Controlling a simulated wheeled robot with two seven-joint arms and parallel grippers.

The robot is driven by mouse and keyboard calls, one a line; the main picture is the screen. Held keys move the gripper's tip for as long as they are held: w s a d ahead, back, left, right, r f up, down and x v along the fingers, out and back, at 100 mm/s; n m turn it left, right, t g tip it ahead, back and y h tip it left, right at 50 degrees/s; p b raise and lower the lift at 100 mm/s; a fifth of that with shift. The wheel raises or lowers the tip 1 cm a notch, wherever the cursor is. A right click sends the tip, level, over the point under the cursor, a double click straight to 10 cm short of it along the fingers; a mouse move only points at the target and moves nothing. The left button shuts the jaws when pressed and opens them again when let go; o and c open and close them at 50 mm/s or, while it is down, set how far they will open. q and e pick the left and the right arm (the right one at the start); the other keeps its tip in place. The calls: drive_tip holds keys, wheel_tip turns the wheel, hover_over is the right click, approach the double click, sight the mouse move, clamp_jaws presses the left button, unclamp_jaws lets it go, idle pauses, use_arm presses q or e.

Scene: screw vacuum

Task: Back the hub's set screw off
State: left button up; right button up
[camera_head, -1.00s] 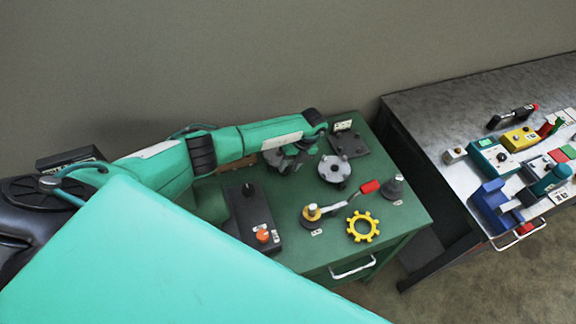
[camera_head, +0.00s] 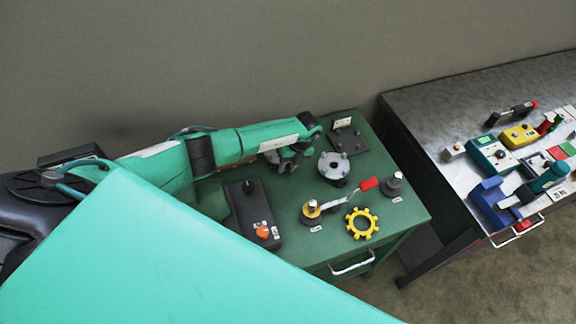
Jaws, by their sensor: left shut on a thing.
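My left gripper (camera_head: 290,163) points down at the back left of the green table (camera_head: 290,253). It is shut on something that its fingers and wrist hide. A grey rounded part (camera_head: 271,157) shows just left of the fingers, mostly covered by my arm; I cannot tell whether it is the hub. The set screw cannot be made out. A grey round flange (camera_head: 334,167) with several bolts stands just right of the gripper, apart from it. My right gripper is not in view.
On the table are a black box with an orange knob (camera_head: 262,232), a red-handled lever (camera_head: 368,184), a yellow gear (camera_head: 362,224), a grey cone-like part (camera_head: 393,183) and a dark plate (camera_head: 347,141). A grey bench (camera_head: 430,110) with coloured fixtures stands at right.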

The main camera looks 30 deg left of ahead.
use_arm(q)
drive_tip(key=shift+s+a+r+t+h+p, duration=0.2)
drive_tip(key=shift+t+h+p, duration=0.15)
drive_tip(key=shift+t+h, duration=0.3)
drive_tip(key=shift+a+f+t+h, duration=0.1)
drive_tip(key=shift+t+h, duration=0.35)
drive_tip(key=shift+t, duration=0.1)
drive_tip(key=shift+s+a+t+h+b, duration=0.15)
drive_tip(key=shift+t+h+b, duration=0.35)
drive_tip(key=shift+t+h, duration=0.65)
drive_tip(key=o, duration=0.7)
drive_tip(key=b+v, duration=0.1)
drive_tip(key=v, duration=0.3)
drive_tip(key=b+v, duration=0.1)
drive_tip(key=v, duration=0.4)
drive_tip(key=b+v, duration=0.2)
drive_tip(key=v, duration=0.2)
drive_tip(key=shift+s+r, duration=0.35)
